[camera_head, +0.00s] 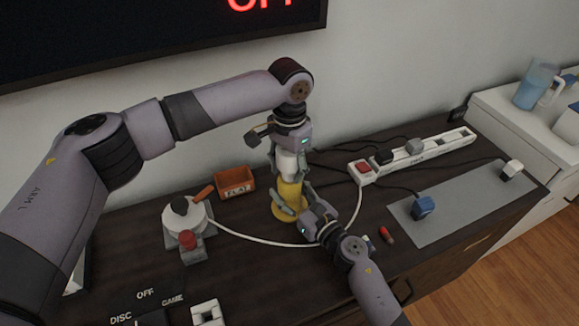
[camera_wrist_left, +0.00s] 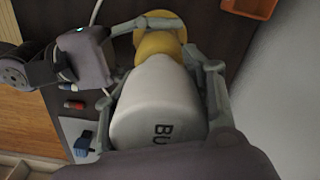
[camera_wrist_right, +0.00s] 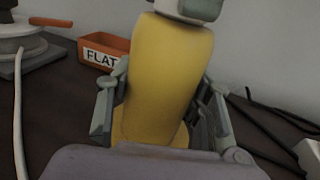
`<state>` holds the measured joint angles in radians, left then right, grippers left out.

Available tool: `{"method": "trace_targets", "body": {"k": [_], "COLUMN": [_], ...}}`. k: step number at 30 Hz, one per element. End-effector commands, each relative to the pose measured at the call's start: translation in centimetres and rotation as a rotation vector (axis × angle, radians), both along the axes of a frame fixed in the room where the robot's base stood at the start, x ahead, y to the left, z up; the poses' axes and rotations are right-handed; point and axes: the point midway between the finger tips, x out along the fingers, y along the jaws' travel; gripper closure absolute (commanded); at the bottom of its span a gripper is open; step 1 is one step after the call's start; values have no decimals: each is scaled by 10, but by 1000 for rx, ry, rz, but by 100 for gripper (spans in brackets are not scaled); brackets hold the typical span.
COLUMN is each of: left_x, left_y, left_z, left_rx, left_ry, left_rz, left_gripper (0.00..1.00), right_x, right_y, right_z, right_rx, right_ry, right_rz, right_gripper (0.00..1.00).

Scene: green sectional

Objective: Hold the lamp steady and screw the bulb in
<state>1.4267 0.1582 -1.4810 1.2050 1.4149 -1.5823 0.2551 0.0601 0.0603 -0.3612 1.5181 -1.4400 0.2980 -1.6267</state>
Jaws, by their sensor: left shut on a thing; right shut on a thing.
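The yellow lamp (camera_head: 291,192) stands upright on the dark desk, its round base (camera_head: 286,214) on the top. My right gripper (camera_head: 294,203) is shut around the lamp's body; the right wrist view shows its fingers on both sides of the yellow column (camera_wrist_right: 165,75). The white bulb (camera_head: 288,163) is above the lamp, in line with it. My left gripper (camera_head: 289,170) comes down from above and is shut on the bulb. In the left wrist view the bulb (camera_wrist_left: 158,105) carries dark lettering, and its narrow end meets the lamp's top (camera_wrist_left: 156,45). The thread is hidden.
An orange tray marked FLAT (camera_head: 235,182) stands left of the lamp. A white round device (camera_head: 187,216) with a cable is further left. A power strip (camera_head: 418,154) and grey mat (camera_head: 465,205) lie right. A small red item (camera_head: 386,234) lies near my right arm.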

Motion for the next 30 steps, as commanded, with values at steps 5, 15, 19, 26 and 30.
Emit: {"method": "trace_targets", "body": {"k": [5,15,19,26,30], "left_x": [1,1,1,0,1], "left_y": [1,0,0,0,0], "left_z": [0,0,0,1,10], "left_rx": [0,0,0,0,-1], "left_ry": [-3,-1,-1,-1,-2], "left_rz": [2,1,1,1,0], "left_gripper": [86,30,25,25,25], "right_x": [0,0,0,0,0], "right_y": [0,0,0,0,0], "right_z": [0,0,0,0,0], "right_rx": [1,1,1,1,1], "right_ry": [0,0,0,0,-1], "right_rz": [0,0,0,0,0], "right_gripper": [100,100,100,100,100]}}
